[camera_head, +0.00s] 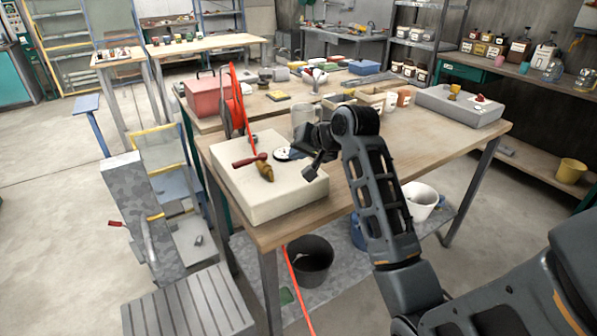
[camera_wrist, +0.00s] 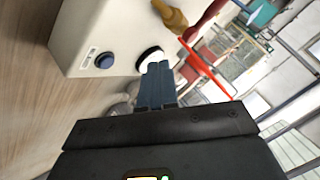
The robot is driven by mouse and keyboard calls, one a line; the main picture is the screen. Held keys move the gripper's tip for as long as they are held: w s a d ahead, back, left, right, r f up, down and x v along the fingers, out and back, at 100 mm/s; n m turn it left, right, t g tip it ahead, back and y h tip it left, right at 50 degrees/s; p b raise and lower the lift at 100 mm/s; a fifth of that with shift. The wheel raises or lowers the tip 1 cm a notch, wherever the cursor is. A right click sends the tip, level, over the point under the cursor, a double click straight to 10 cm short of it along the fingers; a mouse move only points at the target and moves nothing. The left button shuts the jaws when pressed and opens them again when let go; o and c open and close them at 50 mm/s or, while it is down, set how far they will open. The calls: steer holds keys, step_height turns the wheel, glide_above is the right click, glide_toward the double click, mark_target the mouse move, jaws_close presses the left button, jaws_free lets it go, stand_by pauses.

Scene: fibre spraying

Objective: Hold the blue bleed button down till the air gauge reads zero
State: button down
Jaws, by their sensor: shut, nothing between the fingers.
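The cream box (camera_head: 262,191) sits on the near left corner of the wooden table. The blue bleed button (camera_wrist: 104,61) shows in the wrist view on the box, beside a small white label; nothing touches it. I cannot make it out in the head view. The round air gauge (camera_head: 290,154) has a white face and dark rim; it also shows in the wrist view (camera_wrist: 150,56), partly covered by my fingertips. Its reading is too small to tell. My gripper (camera_wrist: 157,68) is shut and empty, in front of the gauge and to the right of the button in the wrist view.
A brass fitting (camera_head: 264,170) and a red-handled lever (camera_head: 250,160) stand out from the box near the gauge. A clear mug (camera_head: 305,119) is behind the box. A red hose (camera_head: 237,95) rises behind it. The table's right front (camera_head: 430,156) is bare.

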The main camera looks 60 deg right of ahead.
steer(key=s+d+r, duration=0.1)
steer(key=d+r, duration=0.4)
steer(key=shift+s+d+m+g, duration=0.15)
steer(key=shift+s+m+g, duration=0.15)
steer(key=shift+s+g, duration=0.1)
steer(key=shift+f, duration=0.2)
step_height(320, 180, down, 8)
steer(key=b, duration=0.3)
steer(key=shift+f+b, duration=0.3)
steer(key=shift+b, duration=0.05)
stand_by(1.7)
steer(key=shift+f, duration=0.4)
steer(key=shift+f, duration=0.45)
stand_by(3.3)
